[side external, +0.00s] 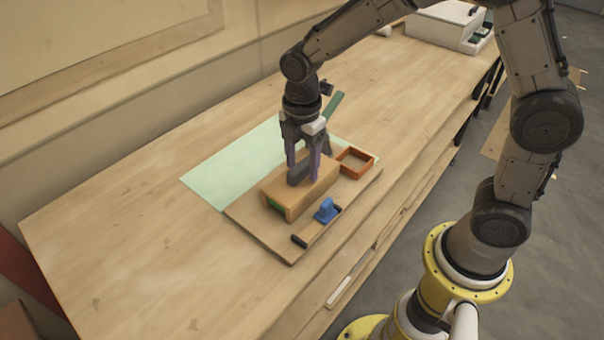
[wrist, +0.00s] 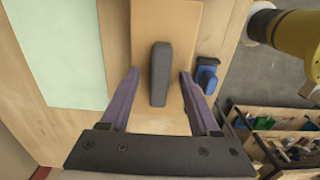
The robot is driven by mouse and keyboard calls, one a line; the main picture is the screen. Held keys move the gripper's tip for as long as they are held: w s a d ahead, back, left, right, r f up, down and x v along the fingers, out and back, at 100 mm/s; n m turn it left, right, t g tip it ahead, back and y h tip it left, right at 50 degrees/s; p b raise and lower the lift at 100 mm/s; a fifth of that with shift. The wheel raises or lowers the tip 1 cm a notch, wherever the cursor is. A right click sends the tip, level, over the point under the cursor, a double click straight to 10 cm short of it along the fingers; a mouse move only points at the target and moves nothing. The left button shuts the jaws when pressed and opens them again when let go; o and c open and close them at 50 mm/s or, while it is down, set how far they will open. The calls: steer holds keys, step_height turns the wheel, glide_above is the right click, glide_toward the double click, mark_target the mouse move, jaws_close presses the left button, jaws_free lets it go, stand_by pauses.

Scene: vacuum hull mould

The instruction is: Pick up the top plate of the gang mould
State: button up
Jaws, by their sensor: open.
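The gang mould is a tan block on a wooden board in the side view. Its top plate (side external: 275,187) carries an upright dark grey grip bar (side external: 299,174). In the wrist view the plate (wrist: 185,25) runs lengthwise and the bar (wrist: 160,75) stands along its middle. My gripper (side external: 303,170) is open, pointing down over the plate. Its purple fingers stand on either side of the bar, with gaps visible on both sides in the wrist view (wrist: 159,76). Whether the fingertips touch the plate, I cannot tell. Something green (side external: 274,205) shows at the mould's near end.
A blue clamp-like piece (side external: 325,211) sits beside the mould on the board (side external: 250,225), near black handles (side external: 299,241). An open orange tray (side external: 355,163) lies to the right. A pale green mat (side external: 215,178) is behind. The bench's left part is clear.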

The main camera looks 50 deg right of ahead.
jaws_close()
steer(key=shift+r, duration=0.1)
stand_by(1.2)
